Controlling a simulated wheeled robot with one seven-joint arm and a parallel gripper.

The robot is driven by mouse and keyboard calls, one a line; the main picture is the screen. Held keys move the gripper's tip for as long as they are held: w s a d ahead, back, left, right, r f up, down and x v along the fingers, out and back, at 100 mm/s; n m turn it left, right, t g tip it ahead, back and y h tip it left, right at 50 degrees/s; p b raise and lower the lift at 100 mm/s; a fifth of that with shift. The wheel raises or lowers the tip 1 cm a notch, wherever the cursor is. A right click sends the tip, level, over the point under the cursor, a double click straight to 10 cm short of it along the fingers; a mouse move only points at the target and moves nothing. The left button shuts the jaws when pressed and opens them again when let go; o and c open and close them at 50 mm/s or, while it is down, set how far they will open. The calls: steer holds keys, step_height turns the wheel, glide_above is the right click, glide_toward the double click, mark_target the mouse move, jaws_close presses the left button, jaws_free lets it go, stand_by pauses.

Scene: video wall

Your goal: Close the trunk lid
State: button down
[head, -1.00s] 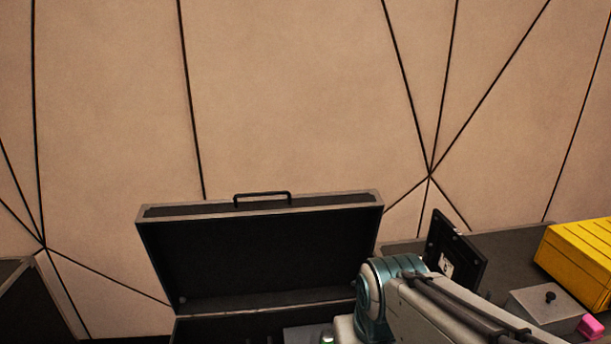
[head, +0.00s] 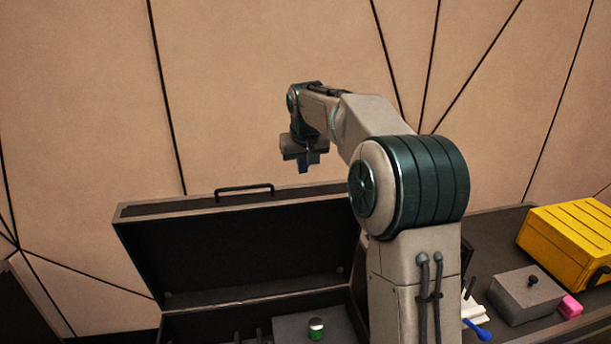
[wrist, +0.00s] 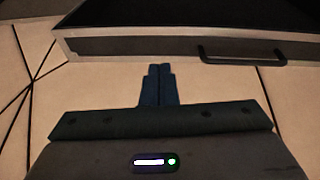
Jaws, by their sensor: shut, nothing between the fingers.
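The trunk is a black case with grey metal edging, and its lid (head: 240,248) stands open, tilted up near the wall. A black handle (head: 245,188) sits on the lid's top edge. My gripper (head: 304,169) is above the lid's top edge in the head view, right of the handle, with its fingers pointing down. In the wrist view my gripper (wrist: 158,72) has its fingers together and empty, just short of the lid's grey edge (wrist: 150,45). The handle shows there to the right (wrist: 240,56). No contact with the lid is visible. My arm hides the lid's right edge.
A grey box with a black knob (head: 518,297), a pink block (head: 570,307), a yellow case (head: 570,245) and a blue item (head: 477,328) are on the dark surface at right. Inside the trunk is a small green-and-white object (head: 316,328). The panelled wall stands behind.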

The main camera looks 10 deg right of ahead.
steer(key=w+d+f, duration=0.2)
steer(key=w+d, duration=0.2)
steer(key=w, duration=0.8)
steer(key=shift+m+t, duration=0.4)
steer(key=shift+w+d+f+p, duration=0.1)
steer(key=shift+w+f+p, duration=0.2)
steer(key=shift+f, duration=1.3)
steer(key=shift+w+f+p, duration=0.15)
steer(key=shift+f+p, duration=0.25)
steer(key=shift+f, duration=1.25)
steer(key=shift+w+d+f+p, duration=0.1)
steer(key=shift+w+f+p, duration=0.2)
steer(key=shift+f, duration=1.3)
steer(key=shift+s+f, duration=0.1)
steer(key=shift+s, duration=0.1)
